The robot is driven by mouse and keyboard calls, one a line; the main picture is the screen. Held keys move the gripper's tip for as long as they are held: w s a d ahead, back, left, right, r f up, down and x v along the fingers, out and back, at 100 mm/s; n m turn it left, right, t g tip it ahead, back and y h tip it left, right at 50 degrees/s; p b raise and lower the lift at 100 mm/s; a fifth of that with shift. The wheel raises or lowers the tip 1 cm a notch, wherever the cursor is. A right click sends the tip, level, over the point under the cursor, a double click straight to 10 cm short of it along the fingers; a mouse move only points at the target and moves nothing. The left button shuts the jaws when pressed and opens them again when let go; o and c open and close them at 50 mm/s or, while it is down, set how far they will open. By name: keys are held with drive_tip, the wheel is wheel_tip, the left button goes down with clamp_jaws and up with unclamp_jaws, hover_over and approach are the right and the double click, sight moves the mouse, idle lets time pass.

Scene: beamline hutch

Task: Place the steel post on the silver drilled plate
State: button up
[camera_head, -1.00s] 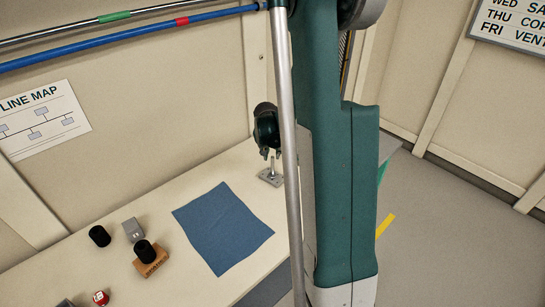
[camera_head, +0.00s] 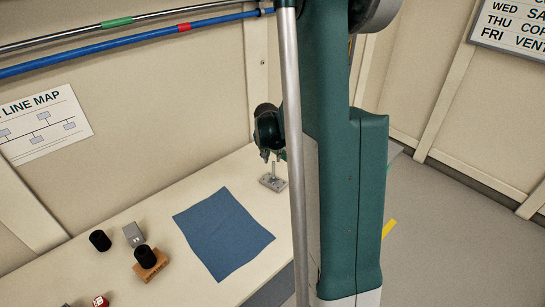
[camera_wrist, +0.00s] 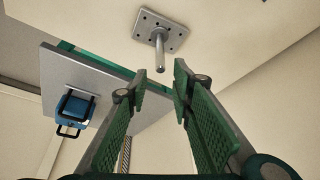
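The steel post (camera_head: 274,169) stands upright on the silver drilled plate (camera_head: 265,181), on the bench behind the blue cloth. In the wrist view the post (camera_wrist: 159,55) rises from the middle of the plate (camera_wrist: 175,40), which shows several holes. My gripper (camera_head: 267,153) is just above the post's top in the head view. In the wrist view my gripper (camera_wrist: 154,88) is open, with its green fingers apart and nothing between them. The post's free end lies beyond the fingertips, apart from them. Part of the plate's right side is close to my arm in the head view.
A blue cloth (camera_head: 223,235) lies on the bench. Two black cylinders (camera_head: 100,240) (camera_head: 145,257), a grey block (camera_head: 133,234) and a red-and-white item (camera_head: 100,301) are at left. The wrist view shows a blue case (camera_wrist: 74,108) on a grey surface.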

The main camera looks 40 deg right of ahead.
drive_tip(key=s+a+r+n+t+y, duration=0.1)
drive_tip(key=s+a+r+n, duration=0.2)
drive_tip(key=a+r, duration=0.75)
drive_tip(key=s+a+r+n+t, duration=0.1)
drive_tip(key=s+a+r+n, duration=0.15)
drive_tip(key=a+r, duration=0.75)
drive_tip(key=s+a+r+n+t+y, duration=0.1)
drive_tip(key=s+a+n, duration=0.5)
drive_tip(key=s+a, duration=1.1)
drive_tip(key=a+t+y, duration=0.1)
drive_tip(key=a, duration=0.3)
drive_tip(key=shift+s+a+y, duration=0.25)
drive_tip(key=shift+s+y, duration=0.05)
